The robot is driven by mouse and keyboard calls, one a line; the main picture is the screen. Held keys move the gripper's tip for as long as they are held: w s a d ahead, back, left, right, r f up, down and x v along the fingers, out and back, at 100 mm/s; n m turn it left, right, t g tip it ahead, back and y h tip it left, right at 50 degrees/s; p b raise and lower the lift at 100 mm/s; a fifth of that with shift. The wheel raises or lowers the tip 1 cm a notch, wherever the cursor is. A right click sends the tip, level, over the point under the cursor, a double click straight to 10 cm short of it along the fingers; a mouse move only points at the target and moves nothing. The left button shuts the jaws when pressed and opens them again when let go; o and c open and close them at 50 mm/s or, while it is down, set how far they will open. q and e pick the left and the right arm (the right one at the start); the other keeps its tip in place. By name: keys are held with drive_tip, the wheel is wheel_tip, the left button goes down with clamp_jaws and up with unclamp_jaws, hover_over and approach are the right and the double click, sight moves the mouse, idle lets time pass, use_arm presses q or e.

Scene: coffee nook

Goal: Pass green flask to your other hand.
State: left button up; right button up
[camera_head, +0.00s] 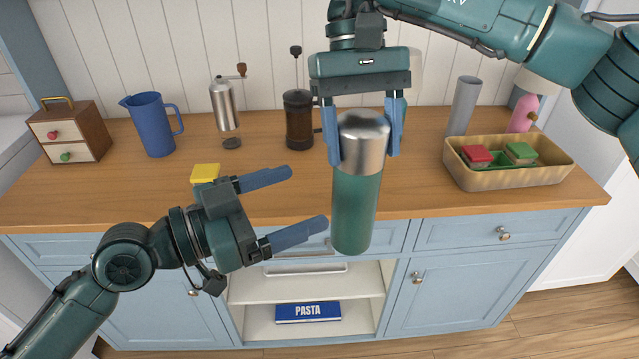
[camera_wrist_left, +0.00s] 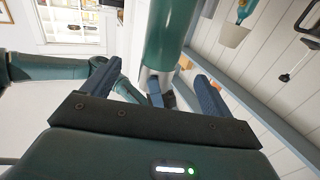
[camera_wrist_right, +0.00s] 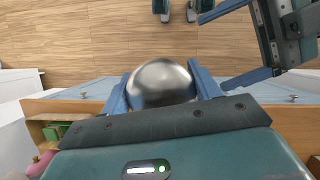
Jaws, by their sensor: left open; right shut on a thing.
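The green flask (camera_head: 356,205) has a silver cap (camera_head: 363,140) and hangs upright in front of the counter in the head view. My right gripper (camera_head: 366,145) is shut on the flask at its cap, coming from above. In the right wrist view the round silver cap (camera_wrist_right: 161,84) sits between the right fingers. My left gripper (camera_head: 308,202) is open and empty, left of the flask, with its fingers pointing right toward the flask's body. In the left wrist view the flask (camera_wrist_left: 168,35) shows ahead, beyond the open left fingers.
The wooden counter (camera_head: 265,205) stands behind the flask. It bears a blue jug (camera_head: 151,124), a grinder (camera_head: 224,106), a French press (camera_head: 298,118), a grey cylinder (camera_head: 463,105), a pink bottle (camera_head: 522,114), a tan tray (camera_head: 510,177) and a wooden drawer box (camera_head: 70,132). A yellow-topped item (camera_head: 205,172) is partly hidden.

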sight(361, 174)
use_arm(q)
drive_tip(key=x, duration=1.1)
drive_tip(key=shift+d, duration=0.15)
drive_tip(key=shift+c, duration=0.4)
drive_tip(key=c, duration=1.2)
use_arm(e)
drive_tip(key=shift+w, duration=0.1)
drive_tip(key=o, duration=1.6)
drive_tip(key=shift+o, duration=0.2)
drive_tip(key=shift+a, duration=0.1)
drive_tip(key=shift+r, duration=0.1)
